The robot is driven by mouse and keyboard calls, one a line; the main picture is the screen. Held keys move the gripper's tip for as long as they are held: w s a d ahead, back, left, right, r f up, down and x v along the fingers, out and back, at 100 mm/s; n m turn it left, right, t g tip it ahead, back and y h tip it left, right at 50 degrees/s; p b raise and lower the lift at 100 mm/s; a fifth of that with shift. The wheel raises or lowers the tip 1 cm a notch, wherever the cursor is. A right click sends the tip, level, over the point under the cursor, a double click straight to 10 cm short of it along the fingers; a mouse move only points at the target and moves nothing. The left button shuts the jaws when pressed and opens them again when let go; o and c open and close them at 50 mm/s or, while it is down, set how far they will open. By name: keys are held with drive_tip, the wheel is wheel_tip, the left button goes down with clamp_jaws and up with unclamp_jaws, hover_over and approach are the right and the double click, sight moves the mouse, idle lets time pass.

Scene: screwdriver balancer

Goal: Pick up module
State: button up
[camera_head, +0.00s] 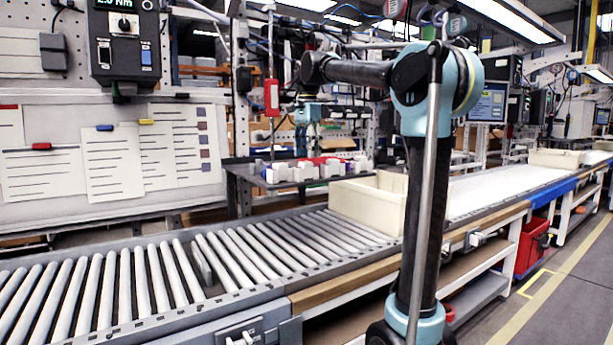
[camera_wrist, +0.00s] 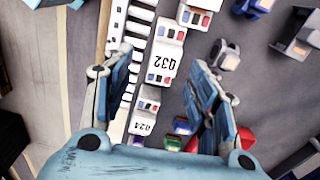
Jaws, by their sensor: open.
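My gripper (camera_wrist: 160,68) is open in the wrist view, its blue fingers spread apart with nothing held. A white module marked 032 (camera_wrist: 166,66) shows between the fingers, below them. Another white module marked 024 (camera_wrist: 145,118) lies nearer the palm, and a further white module (camera_wrist: 196,14) is at the top edge. They have small red and blue patches. In the head view the white modules (camera_head: 290,172) stand on a grey side table, and my gripper (camera_head: 304,148) hangs above them, small and partly unclear.
A cream tote (camera_head: 366,204) stands on the roller conveyor (camera_head: 180,268) in front of the table. The near rollers are clear.

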sight(306, 167)
drive_tip(key=f, duration=0.5)
drive_tip(key=shift+w+a, duration=0.25)
drive_tip(key=shift+a, duration=0.1)
drive_tip(key=shift+f, duration=0.7)
drive_tip(key=c, duration=1.3)
